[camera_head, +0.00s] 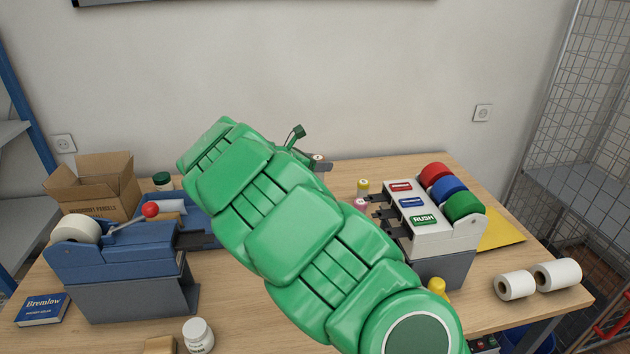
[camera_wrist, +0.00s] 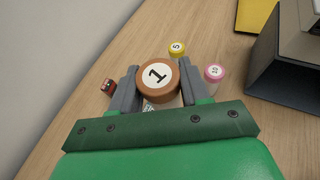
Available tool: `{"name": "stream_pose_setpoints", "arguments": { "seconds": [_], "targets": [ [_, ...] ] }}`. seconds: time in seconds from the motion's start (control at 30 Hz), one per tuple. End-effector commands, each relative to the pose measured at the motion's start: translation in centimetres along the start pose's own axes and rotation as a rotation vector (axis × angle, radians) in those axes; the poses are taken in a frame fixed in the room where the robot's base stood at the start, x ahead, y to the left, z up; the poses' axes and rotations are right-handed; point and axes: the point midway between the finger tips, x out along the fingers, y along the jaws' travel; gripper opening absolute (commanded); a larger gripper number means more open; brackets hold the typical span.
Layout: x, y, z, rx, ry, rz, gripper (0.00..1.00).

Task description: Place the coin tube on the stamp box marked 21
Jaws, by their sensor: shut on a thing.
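A coin tube with a brown rim and a white top marked 1 (camera_wrist: 158,74) stands between the two grey fingers of my gripper (camera_wrist: 158,80) in the wrist view. My gripper is shut on it. In the head view my green arm hides most of the gripper; only a bit of it (camera_head: 320,165) shows past the arm. A pale patch under the tube in the wrist view is mostly hidden. A small dark red thing (camera_wrist: 108,87) lies left of the fingers. I cannot make out a stamp box marked 21 in either view.
A yellow tube marked 5 (camera_wrist: 177,48) and a pink tube (camera_wrist: 213,72) stand close right of my gripper. The stamp rack (camera_head: 425,235) is further right. A blue tape dispenser (camera_head: 120,260) and an open carton (camera_head: 95,185) are left.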

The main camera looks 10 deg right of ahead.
Motion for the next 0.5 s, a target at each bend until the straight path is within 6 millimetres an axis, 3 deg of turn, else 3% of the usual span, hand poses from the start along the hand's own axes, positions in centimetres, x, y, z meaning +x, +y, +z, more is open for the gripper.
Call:
{"name": "stream_pose_setpoints", "arguments": {
  "seconds": [0.5],
  "targets": [
    [3.8,3.6,-3.7,-0.002,0.001,-0.001,0.1]
  ]
}}
